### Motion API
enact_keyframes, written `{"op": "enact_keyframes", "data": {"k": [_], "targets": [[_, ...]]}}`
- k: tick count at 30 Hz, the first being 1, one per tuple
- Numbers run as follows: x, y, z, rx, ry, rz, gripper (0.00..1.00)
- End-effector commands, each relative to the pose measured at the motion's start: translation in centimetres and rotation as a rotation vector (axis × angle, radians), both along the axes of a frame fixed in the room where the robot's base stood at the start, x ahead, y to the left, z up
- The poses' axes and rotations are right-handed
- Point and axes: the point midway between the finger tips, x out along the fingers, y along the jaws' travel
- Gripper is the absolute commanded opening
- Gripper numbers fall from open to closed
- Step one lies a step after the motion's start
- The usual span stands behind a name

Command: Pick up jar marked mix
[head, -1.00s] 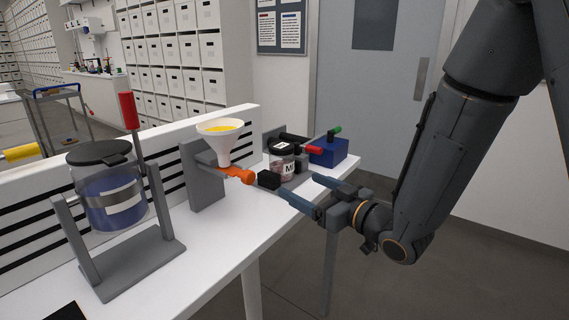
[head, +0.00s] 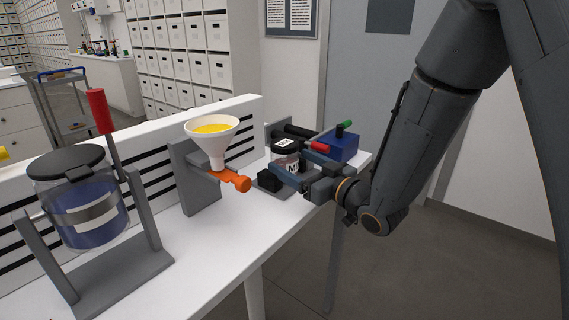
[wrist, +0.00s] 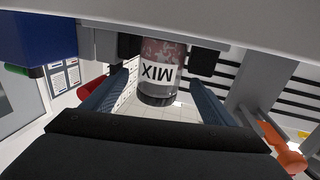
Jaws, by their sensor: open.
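The jar marked mix (head: 285,155) is a small clear jar with a dark lid and a white label, holding pinkish contents. It stands in a grey holder near the far end of the white bench. In the wrist view the jar (wrist: 160,75) appears upside down, its MIX label facing the camera. My gripper (head: 281,178) is open, its blue-grey fingers at the jar. In the wrist view the fingers (wrist: 160,98) lie one on each side of the jar, with gaps visible. Part of the jar's lower body is hidden by a finger in the head view.
A funnel with yellow powder (head: 213,130) and an orange valve handle (head: 232,180) stand left of the jar. A blue box (head: 340,145) with red and green handles is to its right. A large blue-filled jar (head: 85,210) sits in a frame at left.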

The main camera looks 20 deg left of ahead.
Motion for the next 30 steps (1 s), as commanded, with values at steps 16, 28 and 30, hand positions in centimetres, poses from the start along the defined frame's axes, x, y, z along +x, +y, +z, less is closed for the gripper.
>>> {"op": "enact_keyframes", "data": {"k": [16, 28, 30], "targets": [[1.20, 1.51, 0.00, 0.000, 0.000, -0.003, 0.60], [1.20, 1.51, 0.07, 0.001, -0.001, -0.003, 0.30], [1.21, 1.50, 0.19, 0.001, -0.001, -0.003, 0.30]]}}
